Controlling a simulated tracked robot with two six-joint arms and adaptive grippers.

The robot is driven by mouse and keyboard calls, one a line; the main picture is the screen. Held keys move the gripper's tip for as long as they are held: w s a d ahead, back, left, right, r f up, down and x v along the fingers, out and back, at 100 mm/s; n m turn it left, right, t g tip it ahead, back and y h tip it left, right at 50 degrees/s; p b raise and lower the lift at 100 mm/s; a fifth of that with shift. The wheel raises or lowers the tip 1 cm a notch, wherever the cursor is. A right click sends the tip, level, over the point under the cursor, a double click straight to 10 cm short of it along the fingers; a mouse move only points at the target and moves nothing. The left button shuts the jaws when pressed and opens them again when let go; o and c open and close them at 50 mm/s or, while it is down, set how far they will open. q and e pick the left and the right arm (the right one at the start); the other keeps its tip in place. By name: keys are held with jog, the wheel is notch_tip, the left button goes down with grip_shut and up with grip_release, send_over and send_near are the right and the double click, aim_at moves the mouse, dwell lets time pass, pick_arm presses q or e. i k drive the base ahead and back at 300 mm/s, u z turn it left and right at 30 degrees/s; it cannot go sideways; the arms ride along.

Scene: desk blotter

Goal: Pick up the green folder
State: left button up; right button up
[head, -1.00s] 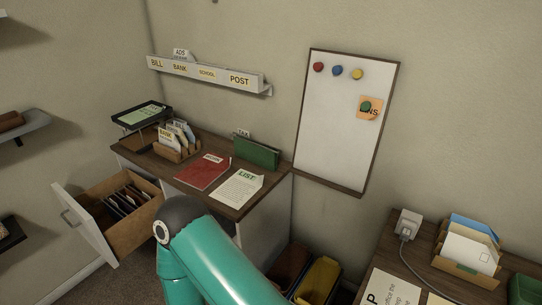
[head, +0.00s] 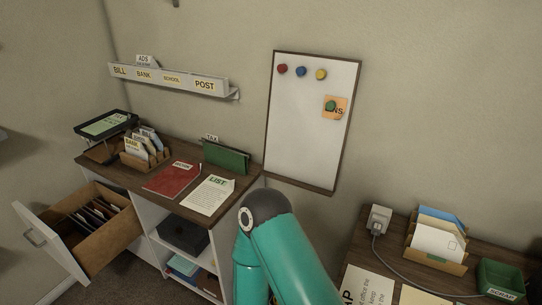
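The green folder (head: 226,158) stands upright near the back right of the wooden desk top (head: 130,179), against the wall, with a small TAX tab above it. Nothing of mine touches it. One teal arm of mine rises from the bottom of the head view, right of the desk, with its dark joint near the desk's right edge. Neither gripper shows in this view.
A red folder (head: 171,180) and a LIST sheet (head: 211,195) lie flat in front of the green folder. A letter rack (head: 146,158) and a black tray (head: 106,123) stand to the left. An open drawer (head: 107,226) juts out at front left.

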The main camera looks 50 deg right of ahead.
aim_at(225, 156)
jog(key=z, duration=0.45)
jog(key=i, duration=1)
